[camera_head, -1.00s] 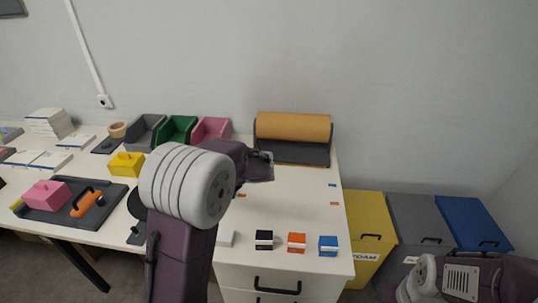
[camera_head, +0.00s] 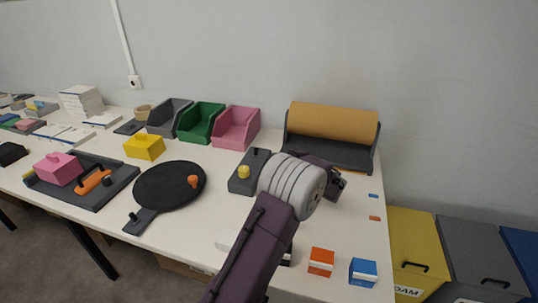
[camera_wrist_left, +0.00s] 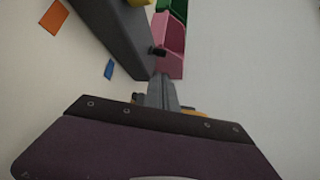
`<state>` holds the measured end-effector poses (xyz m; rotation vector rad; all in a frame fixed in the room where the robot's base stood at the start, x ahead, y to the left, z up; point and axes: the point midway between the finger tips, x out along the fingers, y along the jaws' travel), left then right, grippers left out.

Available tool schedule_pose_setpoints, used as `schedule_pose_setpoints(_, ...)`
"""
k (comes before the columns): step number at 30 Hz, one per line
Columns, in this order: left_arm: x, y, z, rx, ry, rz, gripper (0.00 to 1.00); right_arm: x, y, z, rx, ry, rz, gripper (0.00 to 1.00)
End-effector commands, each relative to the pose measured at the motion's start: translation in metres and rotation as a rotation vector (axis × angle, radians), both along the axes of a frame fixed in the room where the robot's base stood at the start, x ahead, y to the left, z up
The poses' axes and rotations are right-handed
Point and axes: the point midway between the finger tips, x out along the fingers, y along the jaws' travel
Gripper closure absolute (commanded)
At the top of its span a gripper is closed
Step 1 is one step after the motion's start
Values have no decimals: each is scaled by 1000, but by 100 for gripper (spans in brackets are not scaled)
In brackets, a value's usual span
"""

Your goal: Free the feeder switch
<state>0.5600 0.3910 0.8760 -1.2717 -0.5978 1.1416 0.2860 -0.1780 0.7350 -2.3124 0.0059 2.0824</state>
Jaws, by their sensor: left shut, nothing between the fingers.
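A dark grey box (camera_head: 243,178) with a yellow knob (camera_head: 244,172) and a small black lever (camera_head: 256,151), seemingly the feeder switch, stands mid-table, partly behind my left arm. In the left wrist view the grey box (camera_wrist_left: 115,32) is at upper left, its black lever (camera_wrist_left: 158,50) just beyond my fingertips. A black disc (camera_head: 160,186) with an orange knob and a handle lies left of the box, apart from it. My left gripper (camera_head: 342,183) is shut and empty, right of the box; its fingers (camera_wrist_left: 162,92) also show in the wrist view. My right gripper is out of view.
A brown roll in a dark holder (camera_head: 345,155) stands behind my left gripper. Grey, green and pink bins (camera_head: 236,128) stand behind the box. Orange (camera_head: 321,262) and blue (camera_head: 363,272) blocks sit at the front. The table right of my arm is mostly clear.

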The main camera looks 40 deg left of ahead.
Motion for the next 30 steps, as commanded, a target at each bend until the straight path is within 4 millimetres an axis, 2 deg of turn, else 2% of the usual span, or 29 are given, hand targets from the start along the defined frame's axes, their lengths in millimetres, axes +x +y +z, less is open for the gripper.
schedule_pose_setpoints(9,22,56,-15,0,0,4,100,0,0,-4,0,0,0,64)
schedule_pose_setpoints(15,31,79,-20,0,0,3,100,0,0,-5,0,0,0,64)
schedule_pose_setpoints(20,34,84,-21,0,0,1,100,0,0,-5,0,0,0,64)
schedule_pose_setpoints(30,34,82,-23,1,-5,1,100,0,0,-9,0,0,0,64)
